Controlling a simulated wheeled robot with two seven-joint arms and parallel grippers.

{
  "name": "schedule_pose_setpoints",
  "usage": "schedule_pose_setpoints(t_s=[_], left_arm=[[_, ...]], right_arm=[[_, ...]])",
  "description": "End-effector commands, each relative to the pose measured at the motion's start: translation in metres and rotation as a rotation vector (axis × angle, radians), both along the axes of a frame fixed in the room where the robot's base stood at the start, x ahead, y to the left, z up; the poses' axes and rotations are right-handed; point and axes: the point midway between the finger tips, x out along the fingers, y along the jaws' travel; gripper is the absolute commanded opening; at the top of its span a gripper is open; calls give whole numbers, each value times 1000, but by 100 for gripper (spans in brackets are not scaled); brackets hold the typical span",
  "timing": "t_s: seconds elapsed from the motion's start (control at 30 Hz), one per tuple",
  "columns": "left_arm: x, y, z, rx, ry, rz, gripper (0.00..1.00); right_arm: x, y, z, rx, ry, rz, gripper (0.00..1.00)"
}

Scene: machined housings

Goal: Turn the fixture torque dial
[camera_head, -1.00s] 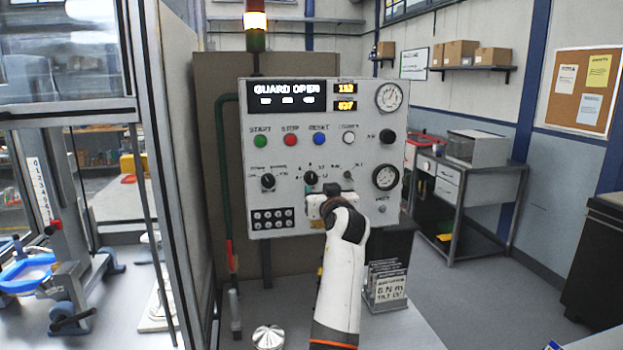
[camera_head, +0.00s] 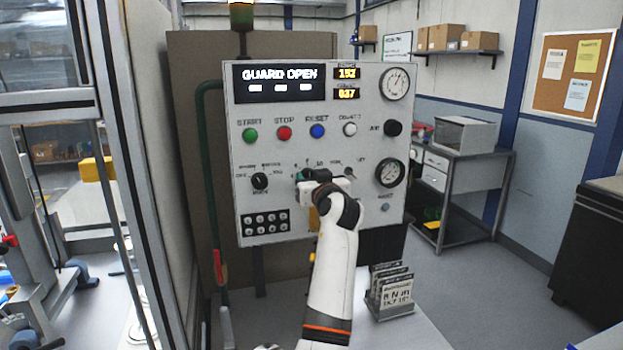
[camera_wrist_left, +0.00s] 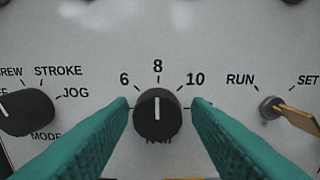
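The torque dial (camera_wrist_left: 157,117) is a round black knob on the grey panel, centred in the left wrist view. Its white pointer line stands upright, toward the 8, between the marks 6 and 10. My left gripper (camera_wrist_left: 160,106) is open, with one teal finger on each side of the knob and a narrow gap showing at each side. Whether the fingers reach past the knob's front face is hard to tell. In the head view my left gripper (camera_head: 311,177) is up against the panel (camera_head: 225,150) and mostly hides the dial. My right gripper is not in view.
The black mode knob (camera_wrist_left: 27,112) is left of the dial, and the RUN/SET key switch (camera_wrist_left: 272,107) is right of it. Coloured buttons (camera_head: 284,132) sit above. A small card holder (camera_head: 390,300) stands on the table, right of my arm. A guard frame (camera_head: 125,170) rises at left.

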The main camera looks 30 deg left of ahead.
Motion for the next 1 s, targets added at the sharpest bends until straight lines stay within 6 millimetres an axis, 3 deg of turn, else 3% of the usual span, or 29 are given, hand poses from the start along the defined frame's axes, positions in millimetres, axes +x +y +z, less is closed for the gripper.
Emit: schedule_pose_setpoints(t_s=[0.03, 0.2, 0.57, 1.0], left_arm=[[0, 0, 0, 0, 0, 0, 36], [0, 0, 0, 0, 0, 0, 12], [0, 1, 1, 39, 46, 1, 12], [1, 1, 2, 264, 309, 3, 12]], right_arm=[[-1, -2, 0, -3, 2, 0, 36], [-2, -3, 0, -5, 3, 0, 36], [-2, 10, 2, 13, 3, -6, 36], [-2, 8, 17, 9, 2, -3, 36]])
